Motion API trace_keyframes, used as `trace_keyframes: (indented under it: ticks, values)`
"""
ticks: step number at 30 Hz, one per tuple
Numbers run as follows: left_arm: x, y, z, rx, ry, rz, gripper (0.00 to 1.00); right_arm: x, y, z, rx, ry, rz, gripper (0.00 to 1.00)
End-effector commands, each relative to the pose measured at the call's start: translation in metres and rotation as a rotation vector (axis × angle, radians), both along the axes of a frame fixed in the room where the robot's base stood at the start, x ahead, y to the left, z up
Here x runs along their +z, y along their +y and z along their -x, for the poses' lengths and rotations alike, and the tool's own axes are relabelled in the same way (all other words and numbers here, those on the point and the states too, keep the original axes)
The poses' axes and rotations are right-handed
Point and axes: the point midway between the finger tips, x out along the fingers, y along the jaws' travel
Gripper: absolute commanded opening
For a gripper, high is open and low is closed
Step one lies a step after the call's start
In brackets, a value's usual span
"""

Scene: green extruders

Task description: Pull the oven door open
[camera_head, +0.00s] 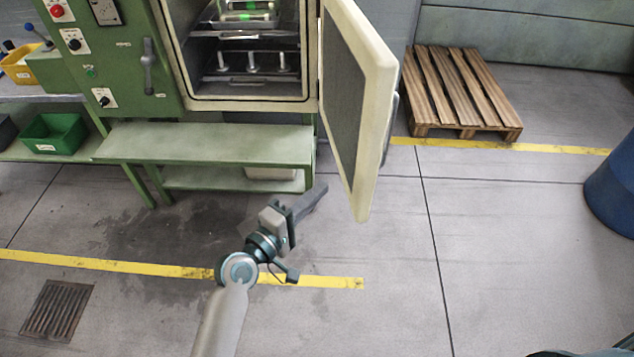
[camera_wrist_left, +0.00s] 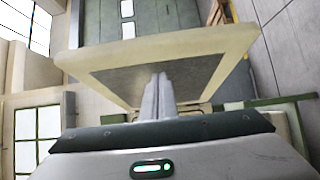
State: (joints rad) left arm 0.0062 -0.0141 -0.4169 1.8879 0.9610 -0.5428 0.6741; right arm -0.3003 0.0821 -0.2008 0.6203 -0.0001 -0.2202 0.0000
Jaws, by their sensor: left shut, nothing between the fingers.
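The oven door (camera_head: 375,85) stands swung wide open on the right side of the oven (camera_head: 168,40). Its pale frame surrounds a dark grey inner panel (camera_head: 343,100). Part of a dark handle (camera_head: 392,120) shows at its outer side. My left gripper (camera_head: 318,190) is shut and empty, below and left of the door's lower edge, on the inner-panel side. In the left wrist view, the shut fingers (camera_wrist_left: 158,92) point toward the door (camera_wrist_left: 225,48), overlapping its dark panel. I cannot tell whether they touch it. My right gripper is not in view.
The open oven chamber (camera_head: 250,60) holds racks and bright-green-marked parts. A green bench (camera_head: 200,143) stands in front of the oven. A wooden pallet (camera_head: 460,90) lies at the back right, and a blue barrel (camera_head: 612,185) stands at the right edge. The floor around my arm is clear.

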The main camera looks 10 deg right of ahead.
Motion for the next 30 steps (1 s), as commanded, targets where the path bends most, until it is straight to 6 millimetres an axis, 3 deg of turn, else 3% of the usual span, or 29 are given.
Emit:
trace_keyframes:
  ticks: [3, 10, 23, 30]
  values:
    - [-0.002, 0.005, 0.02, 0.0, 0.0, 0.0, 0.0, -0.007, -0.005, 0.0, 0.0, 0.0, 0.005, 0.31]
    - [-0.001, 0.01, 0.041, -0.001, -0.001, -0.001, 0.0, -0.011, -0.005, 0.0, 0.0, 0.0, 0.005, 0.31]
    - [0.0, 0.011, 0.044, 0.0, 0.0, -0.001, 0.0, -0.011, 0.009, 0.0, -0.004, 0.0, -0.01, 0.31]
    - [-0.001, 0.011, 0.044, 0.001, 0.0, -0.003, 0.0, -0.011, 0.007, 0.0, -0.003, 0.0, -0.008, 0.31]
